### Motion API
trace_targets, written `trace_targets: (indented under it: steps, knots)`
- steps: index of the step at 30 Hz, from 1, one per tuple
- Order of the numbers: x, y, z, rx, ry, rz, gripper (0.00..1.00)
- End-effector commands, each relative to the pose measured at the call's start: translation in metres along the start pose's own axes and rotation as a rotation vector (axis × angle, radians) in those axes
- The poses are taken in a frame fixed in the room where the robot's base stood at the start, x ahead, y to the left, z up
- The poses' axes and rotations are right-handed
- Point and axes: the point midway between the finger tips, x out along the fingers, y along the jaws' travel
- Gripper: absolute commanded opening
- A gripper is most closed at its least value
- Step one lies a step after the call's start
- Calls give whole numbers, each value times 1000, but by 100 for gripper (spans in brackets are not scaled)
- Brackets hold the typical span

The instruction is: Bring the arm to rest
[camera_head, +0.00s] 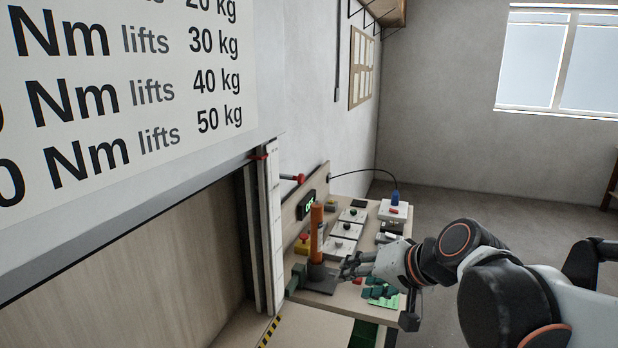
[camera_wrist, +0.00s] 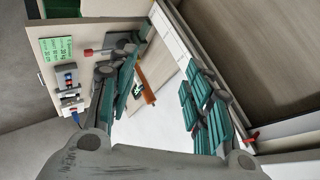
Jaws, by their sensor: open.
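My arm reaches in from the right in the head view, with my gripper (camera_head: 356,266) low over the front part of a bench. In the wrist view my gripper (camera_wrist: 166,100) is open, its teal-padded fingers wide apart with nothing held between them. An upright orange-brown post (camera_head: 316,236) on a dark base stands just left of the fingers in the head view. The wrist view shows an orange-brown bar (camera_wrist: 147,86) beyond the gap between the fingers. I cannot tell how far it is from them.
The bench (camera_head: 345,297) carries several small switch boxes, a box with a blue top (camera_head: 394,209) and a cable, and a green card (camera_wrist: 57,47). A red-and-yellow button (camera_head: 302,243) is left of the post. A shutter frame (camera_head: 271,235) borders the left. Open floor (camera_head: 440,208) lies behind.

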Motion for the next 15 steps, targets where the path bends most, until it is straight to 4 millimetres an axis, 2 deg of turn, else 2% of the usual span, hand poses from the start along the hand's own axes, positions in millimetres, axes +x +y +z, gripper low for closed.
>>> trace_targets:
  steps: [1,6,12,15]
  knots:
    - [-6,13,19,-35,-3,42,46]
    - [-29,55,65,-155,-13,190,46]
    - [-54,106,112,-289,-21,356,46]
    - [-63,126,128,-340,-24,419,46]
